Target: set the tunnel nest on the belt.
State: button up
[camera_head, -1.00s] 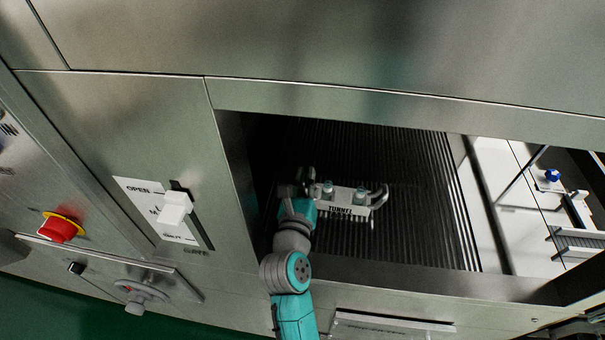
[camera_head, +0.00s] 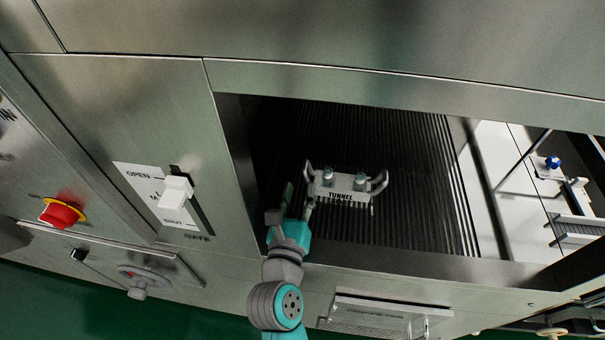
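The tunnel nest (camera_head: 343,189) is a pale grey plate marked "TUNNEL", with two teal-topped pieces on it and a curved handle at each end. It sits on the dark ribbed belt (camera_head: 415,190) inside the machine opening. My gripper (camera_head: 298,197) is left of and slightly below the nest, its two fingers spread apart with nothing seen between them. A gap shows between the fingers and the nest's left handle. The underside of the nest is hidden.
Steel walls frame the opening, with a front sill (camera_head: 440,268) below. A white lever panel (camera_head: 160,197) and a red button (camera_head: 60,213) are at left. A white deck (camera_head: 510,195) with a blue knob (camera_head: 552,162) lies right of the belt.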

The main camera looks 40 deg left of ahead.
jog(key=shift+v, duration=1.8)
